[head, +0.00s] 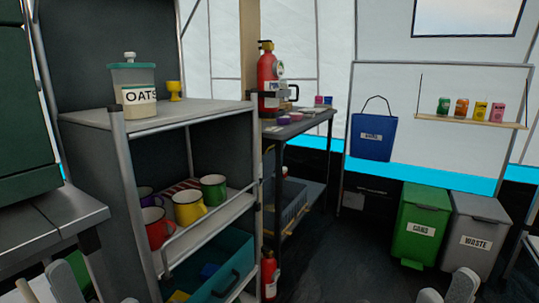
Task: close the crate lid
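No lidded crate is clearly recognisable in the head view. A teal open-topped bin (213,285) with a dark handle is on the low level of the near shelf unit, with blue and yellow items inside; no lid shows on it. A grey-blue box (291,213) is on the lower shelf of the dark table behind; whether it has a lid is unclear. My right gripper (447,291) is at the bottom edge, its fingertips apart and empty. My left gripper (45,287) is at the bottom left, cut off, its fingers seemingly apart. Both are clear of the bin and box.
The shelf unit (190,112) holds an oats jar (134,85) and several mugs (188,207). A fire extinguisher (268,275) stands beside it. A green cans bin (421,225) and grey waste bin (476,236) stand at right. Dark floor between is free.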

